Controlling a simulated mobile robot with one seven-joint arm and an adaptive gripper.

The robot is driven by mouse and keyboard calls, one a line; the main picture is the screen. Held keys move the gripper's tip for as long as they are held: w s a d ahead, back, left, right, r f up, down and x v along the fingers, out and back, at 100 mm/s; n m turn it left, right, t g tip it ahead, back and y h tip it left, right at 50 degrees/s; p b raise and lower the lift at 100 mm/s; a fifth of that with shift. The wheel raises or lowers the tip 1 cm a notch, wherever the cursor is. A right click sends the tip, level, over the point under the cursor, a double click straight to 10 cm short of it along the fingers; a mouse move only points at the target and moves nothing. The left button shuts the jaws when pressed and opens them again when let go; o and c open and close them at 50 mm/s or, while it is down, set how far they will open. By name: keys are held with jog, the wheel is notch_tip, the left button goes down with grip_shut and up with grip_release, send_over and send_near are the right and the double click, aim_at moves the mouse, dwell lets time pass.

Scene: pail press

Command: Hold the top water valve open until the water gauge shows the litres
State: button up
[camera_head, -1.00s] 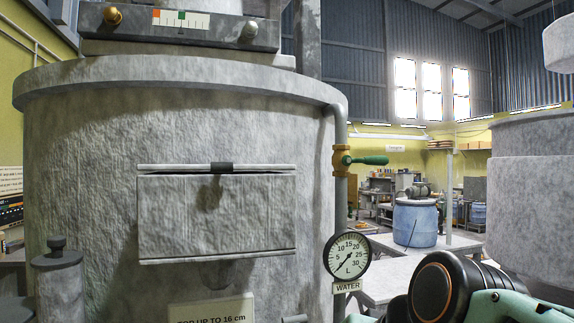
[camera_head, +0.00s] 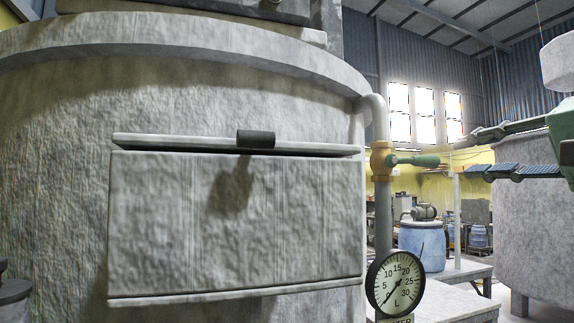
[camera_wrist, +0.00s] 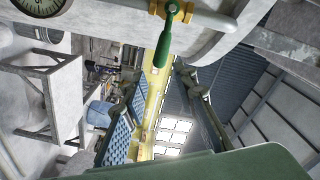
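The water valve (camera_head: 382,160) is a brass body on a grey vertical pipe beside the big tank. Its green lever handle (camera_head: 418,161) points right, about level. The handle also shows in the wrist view (camera_wrist: 164,45), top middle. The round water gauge (camera_head: 395,283) sits below it on the pipe; its needle points lower left, near the zero end. My gripper (camera_head: 462,157) is open and empty, its fingers coming from the right, one above and one below the handle's level, near its free end. The gripper (camera_wrist: 160,72) is spread in the wrist view too. Contact is not visible.
The grey tank (camera_head: 60,160) with a protruding box (camera_head: 235,215) and a dark latch (camera_head: 256,139) fills the left. A blue barrel (camera_head: 422,247) and a grey table (camera_head: 455,305) stand behind the gauge. A large pale cylinder (camera_head: 535,235) stands at right.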

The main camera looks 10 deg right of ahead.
aim_at(437, 164)
jog(key=w, duration=0.7)
jog(key=shift+w+a, duration=0.2)
jog(key=shift+a, duration=0.15)
jog(key=shift+w, duration=0.1)
jog(key=c, duration=0.6)
jog(key=shift+o, duration=0.2)
jog(key=shift+f, duration=0.1)
jog(key=shift+f, duration=0.15)
